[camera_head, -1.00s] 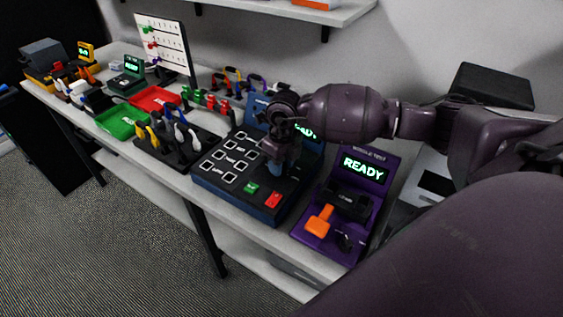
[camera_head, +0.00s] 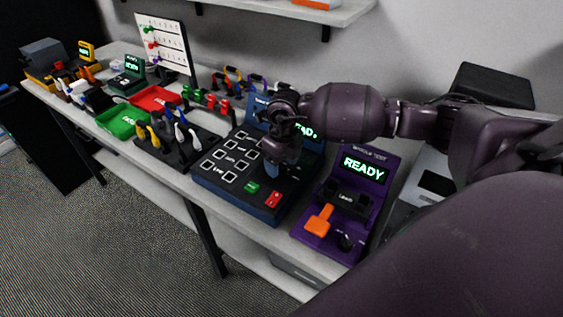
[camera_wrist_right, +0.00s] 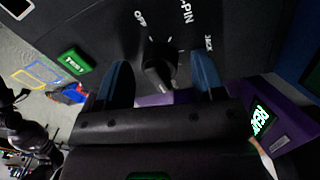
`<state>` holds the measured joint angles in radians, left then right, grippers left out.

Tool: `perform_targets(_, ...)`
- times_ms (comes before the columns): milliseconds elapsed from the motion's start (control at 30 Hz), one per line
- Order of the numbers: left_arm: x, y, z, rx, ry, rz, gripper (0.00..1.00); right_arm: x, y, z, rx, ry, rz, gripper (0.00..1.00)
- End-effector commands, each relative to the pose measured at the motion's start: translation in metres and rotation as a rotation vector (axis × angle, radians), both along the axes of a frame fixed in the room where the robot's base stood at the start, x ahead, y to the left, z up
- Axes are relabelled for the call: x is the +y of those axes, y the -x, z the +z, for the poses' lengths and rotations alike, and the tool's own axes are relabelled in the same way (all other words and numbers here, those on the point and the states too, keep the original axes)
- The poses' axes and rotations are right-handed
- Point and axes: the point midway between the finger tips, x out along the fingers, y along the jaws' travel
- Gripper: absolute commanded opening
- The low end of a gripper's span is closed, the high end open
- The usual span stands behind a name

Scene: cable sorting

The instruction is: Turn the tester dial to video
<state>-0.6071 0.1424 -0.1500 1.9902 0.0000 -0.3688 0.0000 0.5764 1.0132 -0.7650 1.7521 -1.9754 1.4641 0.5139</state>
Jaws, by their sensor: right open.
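The blue tester (camera_head: 222,190) stands on the bench with a black top, labelled square keys, a green TEST button (camera_head: 252,187) and a red button (camera_head: 273,200). Its screen is partly hidden behind my right gripper (camera_head: 275,167). In the right wrist view the black dial (camera_wrist_right: 158,68) sits between the two blue fingertips of the open right gripper (camera_wrist_right: 163,76), with a gap on each side. Labels OFF, one ending in PIN, and JACK show around the dial. VIDEO is not readable, and I cannot tell which label the dial points at. My left gripper is out of view.
A purple tester (camera_head: 329,240) with a READY screen and orange lever (camera_head: 319,220) stands close on the right. A black tool stand (camera_head: 180,158), green tray (camera_head: 118,122) and red tray (camera_head: 155,98) lie to the left. A shelf (camera_head: 300,12) hangs above.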

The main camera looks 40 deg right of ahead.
Motion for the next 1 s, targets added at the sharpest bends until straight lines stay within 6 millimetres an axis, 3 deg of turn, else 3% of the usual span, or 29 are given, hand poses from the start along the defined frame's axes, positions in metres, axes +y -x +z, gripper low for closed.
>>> perform_targets(600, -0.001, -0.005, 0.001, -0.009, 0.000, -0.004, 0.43, -0.006, -0.002, 0.094, -0.003, 0.001, 0.000, 0.62)
perform_targets(1000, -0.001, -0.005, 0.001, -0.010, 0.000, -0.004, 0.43, -0.006, -0.001, 0.107, -0.002, 0.000, -0.001, 0.62)
